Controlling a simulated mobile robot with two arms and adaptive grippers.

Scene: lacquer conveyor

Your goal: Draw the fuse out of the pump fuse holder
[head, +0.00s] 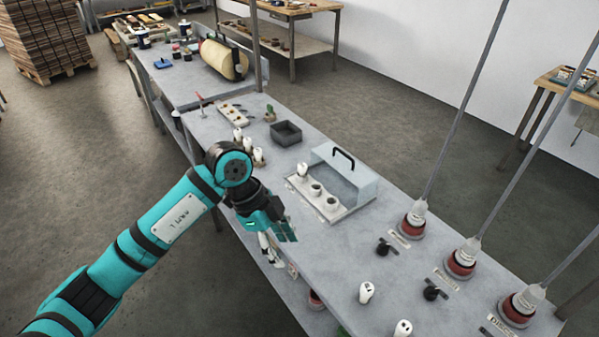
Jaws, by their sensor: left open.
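A pale base plate (350,212) on the grey bench carries a row of three round white holders beside a clear cover with a black handle (343,155). A white fuse-like piece (303,171) stands up at the far end of the row. The middle holder (316,189) and the near holder (332,203) look empty. Labels are too small to read, so I cannot tell which holder is the pump's. My left gripper (279,243) is open, pointing down at the bench's left edge, left of and apart from the plate. My right gripper is out of view.
Similar white pieces stand in a row (247,145) beyond my left gripper, and two more (367,292) stand near. A dark open box (286,133) is behind the plate. Red-based fittings (412,222) with tall rods and black knobs (384,247) line the right side.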

